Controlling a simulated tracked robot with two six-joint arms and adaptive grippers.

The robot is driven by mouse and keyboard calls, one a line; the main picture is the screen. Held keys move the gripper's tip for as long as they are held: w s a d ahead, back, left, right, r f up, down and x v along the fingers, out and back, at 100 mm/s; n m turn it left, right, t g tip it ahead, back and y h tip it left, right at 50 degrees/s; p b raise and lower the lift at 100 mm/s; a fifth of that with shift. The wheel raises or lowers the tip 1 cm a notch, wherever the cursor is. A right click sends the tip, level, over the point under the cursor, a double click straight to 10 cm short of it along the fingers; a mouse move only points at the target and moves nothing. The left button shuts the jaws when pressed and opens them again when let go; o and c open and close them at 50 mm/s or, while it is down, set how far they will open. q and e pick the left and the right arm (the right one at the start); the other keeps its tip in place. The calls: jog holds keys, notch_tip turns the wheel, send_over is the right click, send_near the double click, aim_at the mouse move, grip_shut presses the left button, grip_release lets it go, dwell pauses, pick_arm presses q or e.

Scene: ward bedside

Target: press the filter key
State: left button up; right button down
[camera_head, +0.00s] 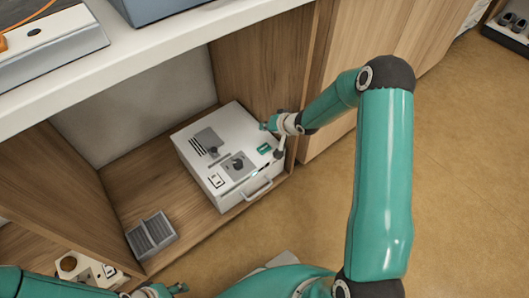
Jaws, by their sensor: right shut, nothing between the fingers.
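A white box-shaped device (225,182) stands on the wooden shelf of an open cabinet. Its top carries a green key (264,148), a dark round part on a grey plate (238,166), a grey panel with dark stripes (208,142) and a small pale switch plate (216,180). Labels are too small to read, so I cannot tell which is the filter key. My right gripper (266,127) is shut and empty, close to the device's far right corner near the green key; contact cannot be told. My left gripper (178,289) is at the bottom edge, small and partly cut off.
A grey ribbed block (152,236) lies on the shelf left of the device. A white counter (150,50) overhangs the niche. Wooden cabinet panels (350,35) stand behind my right arm. A white item with a round hole (85,268) is at lower left. Brown floor (465,160) is open at right.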

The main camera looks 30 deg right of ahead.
jog(key=shift+f, duration=0.1)
jog(key=b, duration=0.8)
send_over(266, 149)
jog(key=f, duration=0.7)
jog(key=shift+w, duration=0.2)
jog(key=shift+f+b, duration=0.35)
jog(key=shift+f, duration=0.4)
jog(key=shift+f, duration=0.15)
jog(key=shift+f, duration=0.25)
jog(key=shift+f, duration=0.4)
dwell(0.6)
jog(key=shift+r, duration=0.1)
jog(key=shift+r+p, duration=0.65)
jog(key=shift+r, duration=0.05)
